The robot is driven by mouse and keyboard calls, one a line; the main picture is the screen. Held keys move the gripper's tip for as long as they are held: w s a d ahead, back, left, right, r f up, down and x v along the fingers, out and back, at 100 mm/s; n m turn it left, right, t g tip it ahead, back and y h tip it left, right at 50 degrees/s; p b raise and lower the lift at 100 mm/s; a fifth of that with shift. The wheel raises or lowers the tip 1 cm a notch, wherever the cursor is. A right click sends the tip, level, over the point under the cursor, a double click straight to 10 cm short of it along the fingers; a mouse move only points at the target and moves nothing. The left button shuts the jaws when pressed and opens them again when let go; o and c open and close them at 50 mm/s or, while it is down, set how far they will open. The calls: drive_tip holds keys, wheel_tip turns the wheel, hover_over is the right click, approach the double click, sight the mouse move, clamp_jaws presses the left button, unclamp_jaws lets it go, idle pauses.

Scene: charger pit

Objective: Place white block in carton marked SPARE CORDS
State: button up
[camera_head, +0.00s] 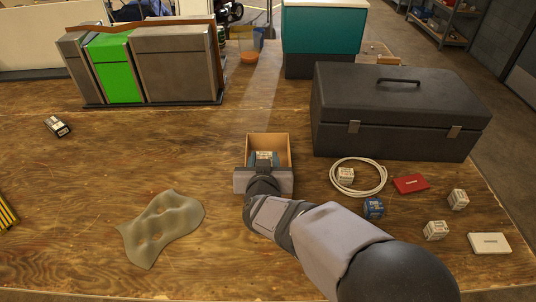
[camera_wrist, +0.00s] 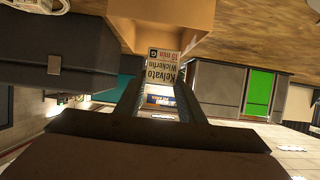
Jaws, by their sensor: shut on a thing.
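A white block with dark and red print (camera_wrist: 166,66) is between the fingers of my gripper (camera_wrist: 162,88) in the wrist view. My gripper is shut on it. In the head view the block's pale top (camera_head: 264,156) shows between the fingers, over or inside the open brown carton (camera_head: 283,142). I cannot tell how deep it sits. In the wrist view the carton's brown wall (camera_wrist: 170,18) is close by the block. My gripper's body and arm hide the carton's near side, and no SPARE CORDS marking is readable.
A black toolbox (camera_head: 395,112) stands right of the carton. A white cable coil (camera_head: 384,177), a red box (camera_head: 411,184), a blue block (camera_head: 374,207), a flat white box (camera_head: 489,243) and other white blocks (camera_head: 435,231) lie right. A crumpled greenish sheet (camera_head: 163,226) lies left. Bins (camera_head: 178,60) stand behind.

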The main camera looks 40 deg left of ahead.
drive_tip(key=w+a+p, duration=0.1)
drive_tip(key=w+a, duration=0.4)
drive_tip(key=w, duration=0.1)
drive_tip(key=shift+w+d+f+b, duration=0.1)
drive_tip(key=shift+f+b, duration=0.2)
drive_tip(key=shift+f, duration=2.2)
drive_tip(key=shift+d+f+b, duration=0.1)
drive_tip(key=shift+f+b, duration=0.2)
drive_tip(key=shift+f, duration=2.2)
drive_tip(key=shift+f, duration=0.15)
drive_tip(key=o, duration=1)
drive_tip(key=shift+o, duration=0.2)
drive_tip(key=shift+s+d+r, duration=0.25)
drive_tip(key=shift+r, duration=0.05)
drive_tip(key=b+v, duration=0.1)
drive_tip(key=v, duration=1)
drive_tip(key=shift+s+d, duration=0.1)
drive_tip(key=shift+d, duration=0.05)
